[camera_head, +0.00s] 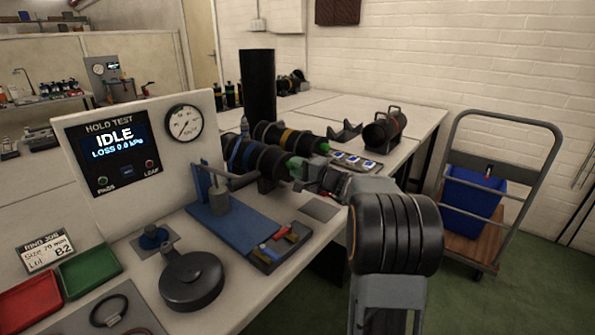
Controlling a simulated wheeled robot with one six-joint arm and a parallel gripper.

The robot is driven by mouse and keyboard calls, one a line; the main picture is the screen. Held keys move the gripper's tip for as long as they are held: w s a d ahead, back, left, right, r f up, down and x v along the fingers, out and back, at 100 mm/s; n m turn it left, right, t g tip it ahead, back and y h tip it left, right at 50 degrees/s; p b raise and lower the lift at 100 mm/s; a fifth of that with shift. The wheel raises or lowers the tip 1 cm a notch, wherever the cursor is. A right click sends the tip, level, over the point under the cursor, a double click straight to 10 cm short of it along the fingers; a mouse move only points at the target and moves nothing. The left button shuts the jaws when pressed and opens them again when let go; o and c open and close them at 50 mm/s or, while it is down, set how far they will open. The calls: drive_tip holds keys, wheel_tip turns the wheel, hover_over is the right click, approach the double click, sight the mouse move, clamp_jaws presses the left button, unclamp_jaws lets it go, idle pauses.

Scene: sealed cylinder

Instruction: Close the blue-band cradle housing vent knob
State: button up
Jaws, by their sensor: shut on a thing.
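The blue-band housing (264,163) is a black cylinder lying in a cradle on the bench, with a blue band (246,155) near its left part. A green vent knob (296,169) shows at its right end. My gripper (300,174) reaches in from the right and is shut at this knob. The fingers and wrist hide part of the knob, so its turn angle cannot be told. Behind it lies a similar housing with a yellow band (285,138) and its own green knob (325,147).
A hold test panel (125,150) reads IDLE, with a gauge (185,123) beside its screen. A blue fixture (235,228) with a lever stands in front of the housing. A tall black cylinder (257,87) rises behind. A trolley (470,250) stands right of the bench.

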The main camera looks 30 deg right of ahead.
drive_tip(key=m, duration=0.3)
drive_tip(key=shift+m, duration=0.4)
drive_tip(key=m+p, duration=0.1)
drive_tip(key=m, duration=0.2)
drive_tip(key=shift+r+m, duration=0.1)
drive_tip(key=shift+m, duration=0.2)
drive_tip(key=m+p, duration=0.4)
drive_tip(key=m, duration=0.2)
drive_tip(key=shift+r, duration=0.1)
drive_tip(key=m+p, duration=0.3)
drive_tip(key=m, duration=0.1)
drive_tip(key=m+p, duration=0.3)
drive_tip(key=p, duration=0.1)
drive_tip(key=shift+m, duration=0.3)
drive_tip(key=m+p, duration=0.3)
drive_tip(key=m, duration=0.1)
drive_tip(key=shift+p, duration=0.4)
drive_tip(key=shift+m+p, duration=0.95)
drive_tip(key=shift+m, duration=0.15)
drive_tip(key=shift+f, duration=0.2)
